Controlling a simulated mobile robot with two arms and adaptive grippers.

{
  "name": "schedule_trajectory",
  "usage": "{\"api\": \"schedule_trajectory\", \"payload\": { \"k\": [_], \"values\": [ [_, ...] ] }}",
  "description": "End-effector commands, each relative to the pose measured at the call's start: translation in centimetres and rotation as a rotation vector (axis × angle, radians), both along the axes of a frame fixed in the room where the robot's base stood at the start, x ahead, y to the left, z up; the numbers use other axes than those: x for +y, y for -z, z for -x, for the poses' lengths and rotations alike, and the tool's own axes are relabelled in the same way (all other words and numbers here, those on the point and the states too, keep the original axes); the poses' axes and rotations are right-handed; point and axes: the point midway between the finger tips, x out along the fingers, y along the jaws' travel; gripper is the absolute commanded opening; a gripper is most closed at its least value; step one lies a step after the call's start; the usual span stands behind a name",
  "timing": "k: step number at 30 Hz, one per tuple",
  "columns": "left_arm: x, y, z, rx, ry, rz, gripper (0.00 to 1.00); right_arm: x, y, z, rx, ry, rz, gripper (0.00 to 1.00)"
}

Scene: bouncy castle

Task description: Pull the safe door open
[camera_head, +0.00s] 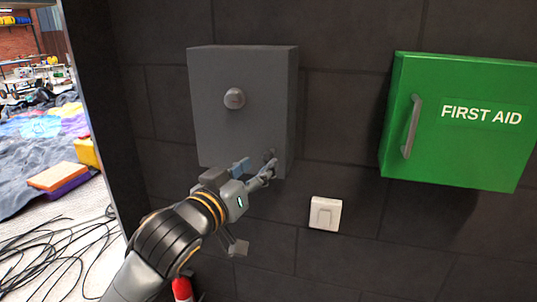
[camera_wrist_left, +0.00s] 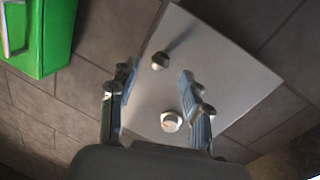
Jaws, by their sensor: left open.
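The safe is a grey box on the dark tiled wall, with its closed door (camera_head: 215,130) facing me. A round silver knob (camera_head: 233,98) sits on the door's upper middle and shows in the left wrist view (camera_wrist_left: 171,121). A smaller dark handle (camera_head: 270,155) is near the door's lower right corner; it also shows in the left wrist view (camera_wrist_left: 160,61). My left gripper (camera_head: 257,170) is open and empty at that lower right corner. In the left wrist view the dark handle appears between the spread fingertips (camera_wrist_left: 157,78); contact cannot be told. My right gripper is out of view.
A green first aid box (camera_head: 460,140) hangs on the wall to the right. A white switch (camera_head: 325,213) is below the safe. A red-tipped object (camera_head: 182,289) is low by my arm. Cables (camera_head: 60,250) lie on the floor at left.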

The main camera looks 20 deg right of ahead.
Motion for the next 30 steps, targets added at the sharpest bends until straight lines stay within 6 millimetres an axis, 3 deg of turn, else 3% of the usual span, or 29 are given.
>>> {"api": "schedule_trajectory", "payload": {
  "k": [9, 23, 30],
  "values": [
    [-3.2, -0.1, -3.1, 0.001, 0.001, 0.001, 0.48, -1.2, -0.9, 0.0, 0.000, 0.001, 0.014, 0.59],
    [-3.8, 0.0, -3.8, -0.001, 0.000, 0.001, 0.48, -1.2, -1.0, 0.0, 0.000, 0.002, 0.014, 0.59],
    [-3.8, 0.0, -3.8, -0.001, 0.000, 0.001, 0.00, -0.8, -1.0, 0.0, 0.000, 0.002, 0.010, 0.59]
  ]
}}
